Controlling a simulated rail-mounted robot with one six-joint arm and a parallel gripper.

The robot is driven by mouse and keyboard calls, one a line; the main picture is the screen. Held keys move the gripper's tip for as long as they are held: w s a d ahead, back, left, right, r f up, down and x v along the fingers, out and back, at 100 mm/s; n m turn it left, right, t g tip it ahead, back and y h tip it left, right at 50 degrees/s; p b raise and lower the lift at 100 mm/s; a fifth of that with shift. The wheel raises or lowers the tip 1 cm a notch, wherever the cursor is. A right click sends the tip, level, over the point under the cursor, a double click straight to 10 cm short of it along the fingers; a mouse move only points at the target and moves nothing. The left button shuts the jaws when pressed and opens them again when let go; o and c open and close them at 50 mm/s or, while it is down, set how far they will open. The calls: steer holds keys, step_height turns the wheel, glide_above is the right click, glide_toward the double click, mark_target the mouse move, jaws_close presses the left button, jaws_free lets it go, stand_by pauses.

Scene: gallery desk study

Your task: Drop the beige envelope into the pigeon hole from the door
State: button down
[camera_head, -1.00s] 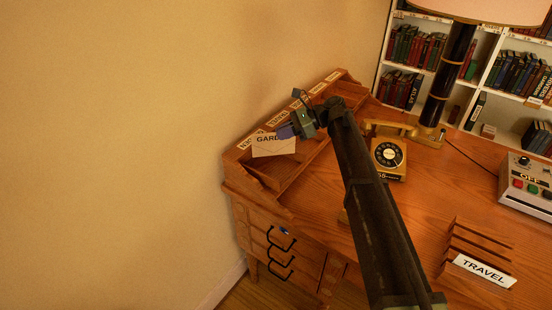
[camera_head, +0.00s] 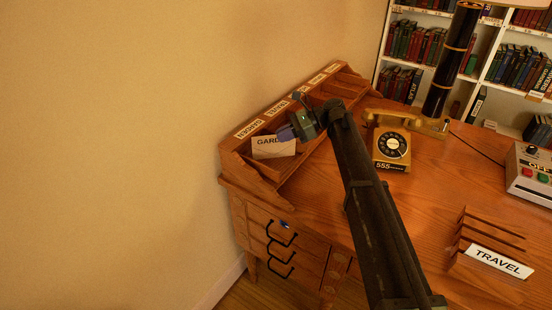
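A beige envelope (camera_head: 274,148) with the partly hidden word "GARD..." hangs at the front of the row of labelled pigeon holes (camera_head: 262,169) along the desk's left side. My gripper (camera_head: 286,134) is at the envelope's upper right corner and appears shut on it. The envelope looks upright, its face towards the camera, in front of the nearest compartments. A label reading "GARDEN" (camera_head: 248,128) sits on the top ledge behind it, with a "TRAVEL" label (camera_head: 275,107) beyond. I cannot tell whether the envelope's lower edge is inside a compartment.
A gold rotary telephone (camera_head: 391,150) stands right of my arm. A rack labelled "TRAVEL" (camera_head: 495,262) is at the front right, and a control box (camera_head: 530,180) is at the right edge. A lamp (camera_head: 452,60) stands behind. Drawers with black handles (camera_head: 281,248) are below the pigeon holes.

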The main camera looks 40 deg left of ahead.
steer(key=c, duration=1.2)
jaws_free()
steer(key=shift+c, duration=0.2)
steer(key=p+v, duration=0.4)
steer(key=v, duration=0.6)
steer(key=shift+w+d+r, duration=0.25)
steer(key=shift+r, duration=0.05)
